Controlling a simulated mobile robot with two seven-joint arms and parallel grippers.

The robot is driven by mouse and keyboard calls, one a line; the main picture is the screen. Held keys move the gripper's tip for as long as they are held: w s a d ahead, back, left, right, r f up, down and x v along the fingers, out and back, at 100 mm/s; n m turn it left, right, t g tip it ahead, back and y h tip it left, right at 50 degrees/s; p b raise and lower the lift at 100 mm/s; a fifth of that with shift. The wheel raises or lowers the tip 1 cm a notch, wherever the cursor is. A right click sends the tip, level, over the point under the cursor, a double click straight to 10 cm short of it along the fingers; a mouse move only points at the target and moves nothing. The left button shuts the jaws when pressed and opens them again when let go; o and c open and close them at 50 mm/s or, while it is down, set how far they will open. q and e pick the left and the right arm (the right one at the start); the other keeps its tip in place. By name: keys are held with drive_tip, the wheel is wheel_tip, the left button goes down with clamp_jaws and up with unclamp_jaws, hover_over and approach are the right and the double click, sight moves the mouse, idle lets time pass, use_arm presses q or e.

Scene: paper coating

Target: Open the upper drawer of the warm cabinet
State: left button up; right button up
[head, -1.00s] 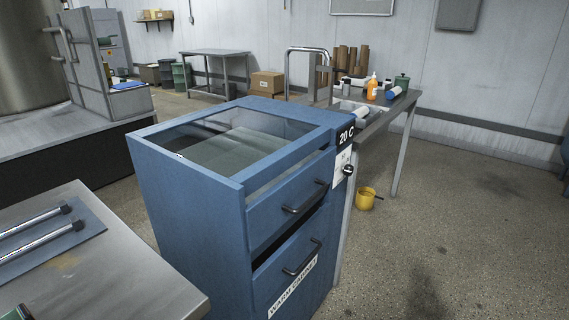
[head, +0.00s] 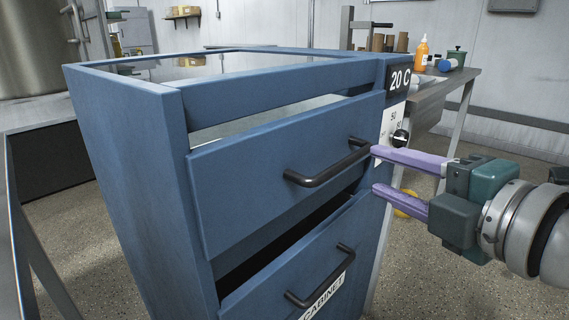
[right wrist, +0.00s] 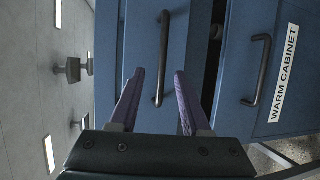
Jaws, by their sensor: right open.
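The blue warm cabinet (head: 130,180) fills the middle of the head view, with a glass top and a "20 C" display. Its upper drawer (head: 240,200) has a dark bar handle (head: 328,166). My right gripper (head: 373,171) is open, its purple fingers pointing at the right end of this handle. In the right wrist view the upper drawer handle (right wrist: 162,58) lies ahead, in line with the gap between the fingers (right wrist: 159,75); I cannot tell whether they touch it. The lower drawer handle (head: 322,280) is below. My left gripper is not in view.
A dial (head: 400,138) sits on the cabinet's right front post, close to the right fingers. A side table (head: 445,88) with bottles stands behind on the right. A yellow pot (head: 408,205) is on the floor behind my gripper. A table edge is at left.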

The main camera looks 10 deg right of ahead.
sight(351, 162)
drive_tip(key=shift+w+a+f+b, duration=0.1)
drive_tip(key=shift+w+f+b, duration=0.2)
drive_tip(key=shift+w, duration=0.3)
drive_tip(key=shift+w+a+f+b, duration=0.15)
drive_tip(key=shift+w+f, duration=0.1)
drive_tip(key=shift+w, duration=0.3)
drive_tip(key=b+x, duration=0.1)
drive_tip(key=x, duration=0.4)
drive_tip(key=shift+w+b, duration=0.2)
drive_tip(key=shift+b, duration=0.15)
drive_tip(key=shift+w+a, duration=0.15)
drive_tip(key=shift+w, duration=0.3)
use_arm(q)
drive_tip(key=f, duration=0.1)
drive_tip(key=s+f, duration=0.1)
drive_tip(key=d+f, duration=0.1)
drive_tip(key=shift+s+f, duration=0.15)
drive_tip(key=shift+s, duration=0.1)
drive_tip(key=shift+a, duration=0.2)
use_arm(e)
clamp_jaws()
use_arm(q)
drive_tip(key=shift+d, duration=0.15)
